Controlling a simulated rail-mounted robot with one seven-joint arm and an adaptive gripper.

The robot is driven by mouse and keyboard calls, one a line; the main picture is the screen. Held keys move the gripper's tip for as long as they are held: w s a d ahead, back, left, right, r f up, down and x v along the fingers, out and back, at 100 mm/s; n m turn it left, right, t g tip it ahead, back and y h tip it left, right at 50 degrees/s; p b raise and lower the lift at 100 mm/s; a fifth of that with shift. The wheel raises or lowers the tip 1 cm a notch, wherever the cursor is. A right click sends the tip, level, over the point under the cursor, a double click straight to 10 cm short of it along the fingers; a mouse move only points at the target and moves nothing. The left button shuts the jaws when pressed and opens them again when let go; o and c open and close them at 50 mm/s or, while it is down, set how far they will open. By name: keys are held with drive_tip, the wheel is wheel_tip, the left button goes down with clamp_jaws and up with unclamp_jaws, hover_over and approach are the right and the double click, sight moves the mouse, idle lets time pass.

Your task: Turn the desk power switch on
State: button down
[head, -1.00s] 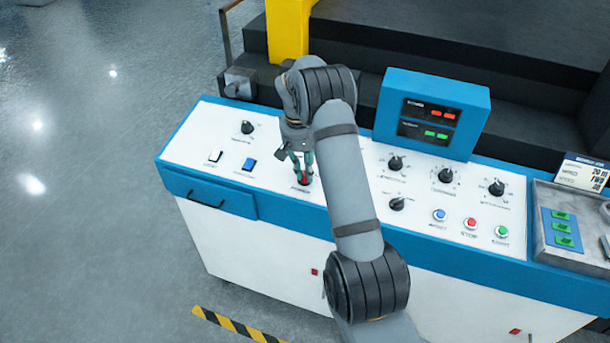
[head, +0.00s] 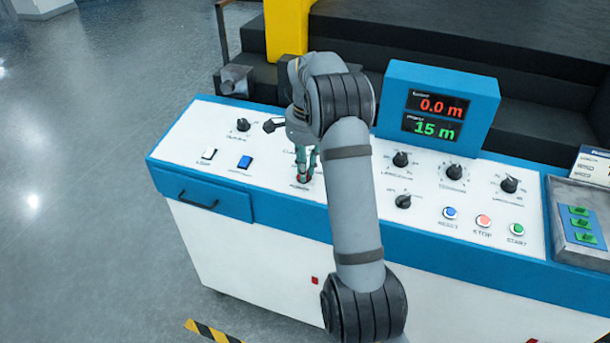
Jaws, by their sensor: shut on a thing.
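The display box (head: 438,107) at the back of the desk is lit and reads 0.0 m in red and 15 m in green.
A black dial (head: 242,125), a white rocker (head: 209,153) and a blue rocker (head: 244,162) lie left of my gripper. Several black dials and the reset (head: 450,213), stop (head: 484,220) and start (head: 517,228) buttons lie right of my forearm.

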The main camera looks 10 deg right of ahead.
drive_tip(key=shift+m+b, duration=1.45)
drive_tip(key=shift+m, duration=0.65)
drive_tip(key=c, duration=1.7)
unclamp_jaws()
drive_tip(key=r, duration=0.4)
drive_tip(key=s+r, duration=0.1)
drive_tip(key=r, duration=0.7)
drive_tip(key=shift+s+d, duration=0.1)
drive_tip(key=shift+s, duration=0.2)
drive_tip(key=shift+f, duration=0.15)
